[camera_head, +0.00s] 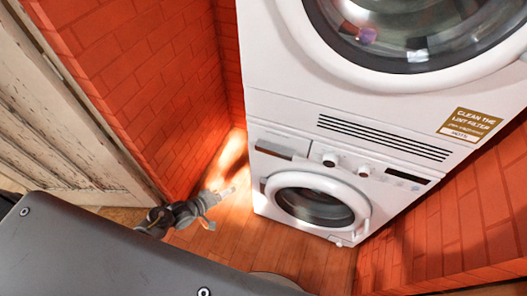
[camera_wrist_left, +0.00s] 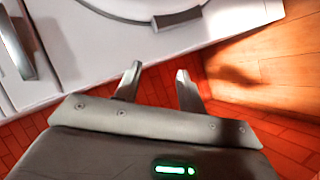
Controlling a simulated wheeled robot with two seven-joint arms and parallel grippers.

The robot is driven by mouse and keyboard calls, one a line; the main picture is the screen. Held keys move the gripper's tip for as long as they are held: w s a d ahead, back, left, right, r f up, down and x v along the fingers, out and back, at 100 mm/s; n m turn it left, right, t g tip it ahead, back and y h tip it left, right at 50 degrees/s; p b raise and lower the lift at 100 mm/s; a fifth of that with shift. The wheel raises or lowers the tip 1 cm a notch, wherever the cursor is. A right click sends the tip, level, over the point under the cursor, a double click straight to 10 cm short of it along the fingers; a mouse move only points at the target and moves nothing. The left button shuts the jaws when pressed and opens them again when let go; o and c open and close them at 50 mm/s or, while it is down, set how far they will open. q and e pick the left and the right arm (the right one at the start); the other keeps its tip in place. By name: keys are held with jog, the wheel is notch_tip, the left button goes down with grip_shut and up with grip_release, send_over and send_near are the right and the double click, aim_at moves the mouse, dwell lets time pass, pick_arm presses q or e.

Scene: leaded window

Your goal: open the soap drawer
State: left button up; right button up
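The lower white washing machine (camera_head: 262,190) stands under a second machine in the head view. Its soap drawer (camera_head: 273,149) is at the upper left of its front, with a dark grip, and looks shut. The drawer's grey grip seems to show at the left edge of the left wrist view (camera_wrist_left: 16,42). My left gripper (camera_head: 220,203) is low, left of the machine and apart from it. In the left wrist view its two fingers (camera_wrist_left: 159,70) are spread with nothing between them. My right gripper is not in view.
The round washer door (camera_head: 314,205) is shut, below and right of the drawer. Two knobs (camera_head: 346,164) sit on the panel. The upper machine (camera_head: 270,60) stands above. A brick wall (camera_head: 150,70) and a pale wooden door (camera_head: 50,120) are on the left. Wooden floor (camera_head: 225,235) is clear.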

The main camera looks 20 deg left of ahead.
pick_arm(q)
jog(key=w+d+r+n+t+h, duration=0.15)
jog(key=w+r+h, duration=0.25)
jog(key=r, duration=0.8)
jog(key=g+h, duration=0.1)
jog(key=h, duration=0.2)
send_near(262, 151)
jog(key=x, duration=1)
jog(key=shift+w+d, duration=0.1)
jog(key=shift+c, duration=0.3)
grip_shut()
